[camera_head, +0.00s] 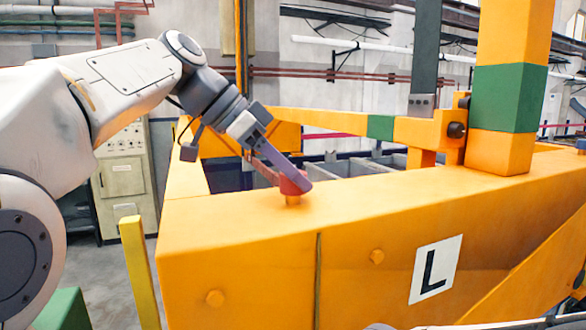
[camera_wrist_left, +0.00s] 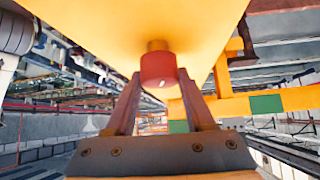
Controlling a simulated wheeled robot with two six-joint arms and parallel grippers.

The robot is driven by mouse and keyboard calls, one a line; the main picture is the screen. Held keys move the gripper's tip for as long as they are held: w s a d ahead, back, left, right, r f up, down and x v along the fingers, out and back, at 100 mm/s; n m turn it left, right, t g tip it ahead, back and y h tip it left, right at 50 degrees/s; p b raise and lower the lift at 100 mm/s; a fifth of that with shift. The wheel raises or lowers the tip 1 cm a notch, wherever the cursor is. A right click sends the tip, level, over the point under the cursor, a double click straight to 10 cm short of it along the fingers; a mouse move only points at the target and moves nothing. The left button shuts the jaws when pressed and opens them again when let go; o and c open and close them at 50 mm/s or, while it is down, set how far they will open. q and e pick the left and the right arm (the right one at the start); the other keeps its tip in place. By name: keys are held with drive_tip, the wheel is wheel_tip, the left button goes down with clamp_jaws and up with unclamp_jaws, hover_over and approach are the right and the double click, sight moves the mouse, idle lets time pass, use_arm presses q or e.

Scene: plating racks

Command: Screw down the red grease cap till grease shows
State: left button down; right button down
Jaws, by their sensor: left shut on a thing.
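The red grease cap (camera_head: 288,186) sits on a short yellow-orange stub on the top face of the yellow beam (camera_head: 240,235). My left gripper (camera_head: 293,183) reaches down to it from the upper left, its fingers on either side and shut on it. In the left wrist view the cap (camera_wrist_left: 159,68) shows between the two finger ends (camera_wrist_left: 158,85), with the stub behind it. A small pale spot shows on the cap's near face; I cannot tell whether it is grease. The near finger hides part of the cap in the head view. My right gripper is not in view.
A yellow post with a green band (camera_head: 505,98) rises from the beam at the right. A yellow crossbar (camera_head: 330,121) runs behind the cap. A white plate marked L (camera_head: 437,268) is on the beam's front face. A grey cabinet (camera_head: 122,185) stands behind at left.

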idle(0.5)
use_arm(q)
drive_tip(key=shift+c, duration=1.3)
unclamp_jaws()
drive_tip(key=shift+a, duration=0.1)
drive_tip(key=shift+a+r, duration=0.25)
drive_tip(key=v, duration=0.9)
drive_tip(key=shift+a+r+p, duration=0.2)
drive_tip(key=shift+a+p, duration=0.05)
drive_tip(key=shift+p, duration=0.15)
